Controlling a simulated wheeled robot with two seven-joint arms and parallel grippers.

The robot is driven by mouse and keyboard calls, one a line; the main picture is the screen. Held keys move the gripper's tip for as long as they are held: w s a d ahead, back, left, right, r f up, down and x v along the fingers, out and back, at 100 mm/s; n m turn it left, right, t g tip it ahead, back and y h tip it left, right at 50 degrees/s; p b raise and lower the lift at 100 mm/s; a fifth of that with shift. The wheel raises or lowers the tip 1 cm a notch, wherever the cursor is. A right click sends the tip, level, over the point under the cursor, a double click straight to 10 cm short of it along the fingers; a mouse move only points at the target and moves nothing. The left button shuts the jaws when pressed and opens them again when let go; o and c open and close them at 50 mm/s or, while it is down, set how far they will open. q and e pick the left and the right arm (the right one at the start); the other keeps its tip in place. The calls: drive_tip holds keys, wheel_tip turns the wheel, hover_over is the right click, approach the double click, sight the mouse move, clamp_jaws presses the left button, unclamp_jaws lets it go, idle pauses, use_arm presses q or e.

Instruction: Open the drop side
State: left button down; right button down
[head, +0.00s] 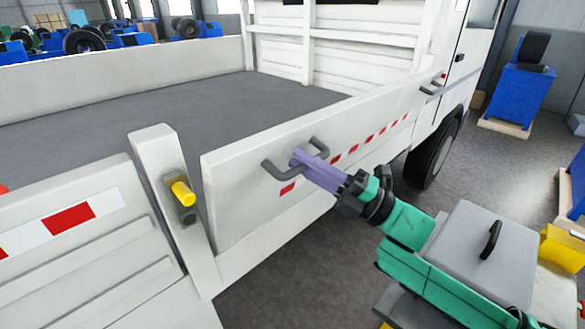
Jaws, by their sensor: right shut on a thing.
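The white drop side (235,195) of the truck runs from the near corner post toward the cab, with red marks along its outer face. It stands close to upright, and a gap shows between its near end and the post. My right gripper (308,163) comes in from the right and is shut on the near grey handle (270,172) of the drop side. The purple fingers hide part of that handle. A second grey handle (431,91) is at the far end. A yellow latch (183,192) sits on the near corner post (160,150). My left gripper is out of view.
The truck's grey bed (180,112) lies behind the drop side. A blue machine (520,90) stands at the right. A red-and-white striped panel (100,205) is at the near left.

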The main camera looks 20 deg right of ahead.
drive_tip(key=s+d+f+n+y+b, duration=0.2)
drive_tip(key=s+f+b, duration=0.4)
drive_tip(key=b, duration=0.6)
drive_tip(key=n+y, duration=0.1)
drive_tip(key=y, duration=0.1)
drive_tip(key=shift+d+n+y, duration=0.2)
drive_tip(key=shift+n+y, duration=0.1)
drive_tip(key=shift+y, duration=0.1)
drive_tip(key=shift+t, duration=0.3)
drive_tip(key=c, duration=0.8)
unclamp_jaws()
drive_tip(key=shift+a, duration=0.1)
